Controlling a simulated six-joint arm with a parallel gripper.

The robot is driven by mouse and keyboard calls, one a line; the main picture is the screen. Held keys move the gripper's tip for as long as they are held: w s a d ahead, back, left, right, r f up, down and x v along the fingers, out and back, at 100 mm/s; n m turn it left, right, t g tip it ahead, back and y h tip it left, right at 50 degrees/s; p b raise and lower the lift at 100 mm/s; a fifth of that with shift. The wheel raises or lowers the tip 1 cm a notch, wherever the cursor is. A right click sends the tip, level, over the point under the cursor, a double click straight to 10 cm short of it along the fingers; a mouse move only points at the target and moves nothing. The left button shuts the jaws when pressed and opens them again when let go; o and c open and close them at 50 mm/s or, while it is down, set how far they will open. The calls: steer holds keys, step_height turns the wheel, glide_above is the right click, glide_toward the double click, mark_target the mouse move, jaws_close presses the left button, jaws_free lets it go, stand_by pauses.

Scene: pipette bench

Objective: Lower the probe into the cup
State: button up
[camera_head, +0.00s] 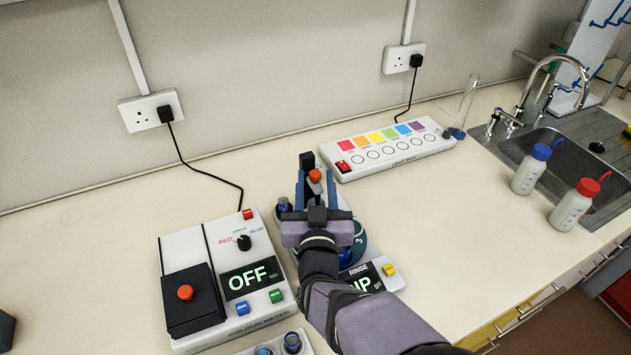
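My gripper (315,182) is over the device with the dark "UP" display (362,283) and the word RINSE. Its two blue-grey fingers stand apart, one on each side of an orange-red knob (314,176), with a gap visible around the knob. A black upright part (307,160) stands just behind the knob. I cannot tell the height between fingers and knob. A teal dial marked 3 (359,241) shows to the right of my gripper. My arm hides much of this device, and I cannot make out the probe or cup clearly.
The colour meter (195,337) reading OFF stands close on the left. A light box (388,147) lies behind. A blue-capped bottle (530,170) and red-capped bottle (575,204) stand by the sink (540,146). The bench between light box and bottles is clear.

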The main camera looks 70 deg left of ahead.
steer(key=b+v, duration=0.2)
steer(key=v, duration=0.5)
steer(key=shift+o, duration=0.2)
steer(key=shift+d+r, duration=0.1)
steer(key=shift+d, duration=0.05)
step_height(320, 180, up, 12)
steer(key=w+m+h+p, duration=0.1)
steer(key=w+p, duration=0.1)
steer(key=p, duration=1)
step_height(320, 180, down, 8)
steer(key=s+n+g+h+b, duration=0.1)
steer(key=s+g+h, duration=0.1)
steer(key=h, duration=0.1)
steer(key=shift+p+x, duration=1.2)
steer(key=shift+x, duration=2.8)
